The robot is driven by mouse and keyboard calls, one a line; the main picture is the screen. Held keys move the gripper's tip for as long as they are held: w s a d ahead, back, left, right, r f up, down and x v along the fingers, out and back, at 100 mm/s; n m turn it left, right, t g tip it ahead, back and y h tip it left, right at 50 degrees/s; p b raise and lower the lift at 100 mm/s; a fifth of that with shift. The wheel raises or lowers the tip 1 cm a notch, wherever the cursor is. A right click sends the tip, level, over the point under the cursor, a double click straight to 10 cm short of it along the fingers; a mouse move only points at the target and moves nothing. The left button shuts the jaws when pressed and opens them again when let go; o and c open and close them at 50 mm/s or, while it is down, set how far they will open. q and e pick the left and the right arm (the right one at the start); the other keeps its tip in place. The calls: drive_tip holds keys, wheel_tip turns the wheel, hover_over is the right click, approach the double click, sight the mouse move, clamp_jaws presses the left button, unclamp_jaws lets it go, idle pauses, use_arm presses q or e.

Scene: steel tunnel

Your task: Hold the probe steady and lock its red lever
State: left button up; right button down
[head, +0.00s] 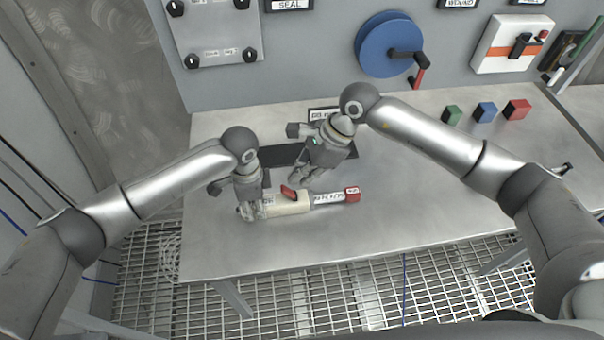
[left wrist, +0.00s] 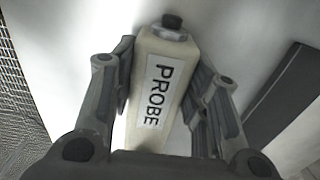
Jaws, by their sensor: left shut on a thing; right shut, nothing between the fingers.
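A dark flat mat (head: 275,155) lies behind the probe, partly hidden by my grippers. Green (head: 452,115), blue (head: 485,112) and red (head: 517,109) blocks stand at the back right. A blue reel (head: 385,45) with a crank is on the wall.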

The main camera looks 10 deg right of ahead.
wheel_tip(320, 180, up, 12)
drive_tip(key=shift+a+f, duration=0.2)
idle(0.5)
use_arm(q)
drive_tip(key=o, duration=1.2)
